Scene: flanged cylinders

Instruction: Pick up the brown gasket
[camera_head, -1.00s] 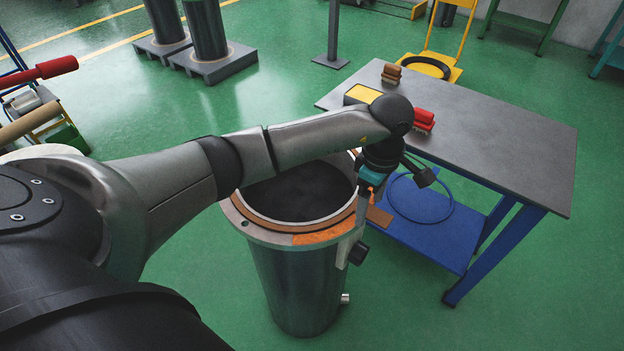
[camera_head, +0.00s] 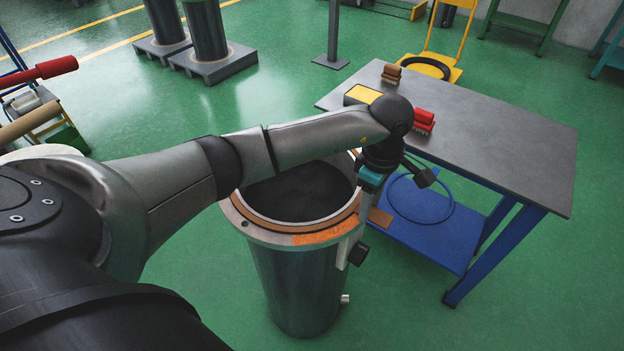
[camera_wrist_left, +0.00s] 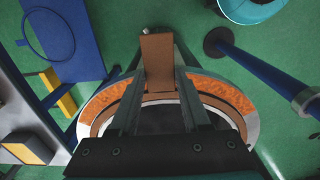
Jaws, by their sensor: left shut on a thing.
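The brown gasket (camera_head: 290,238) is a flat ring at the top flange of the upright dark cylinder (camera_head: 300,285), with a brown tab sticking out at the right. The tab shows between my fingers in the left wrist view (camera_wrist_left: 157,62), and part of the ring shows below it. My left gripper (camera_head: 369,212) is at the right edge of the flange, shut on the gasket's tab; its fingertips also show in the wrist view (camera_wrist_left: 157,50). My arm crosses above the cylinder and hides the ring's far side. Whether the ring touches the flange is unclear. My right gripper is not in view.
Orange patches (camera_wrist_left: 220,92) mark the pale flange. A grey-topped table (camera_head: 490,145) with a blue lower shelf (camera_head: 430,235) stands close at the right, carrying brushes (camera_head: 424,120) and a yellow-topped box (camera_head: 362,94). Green floor is clear at the front right.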

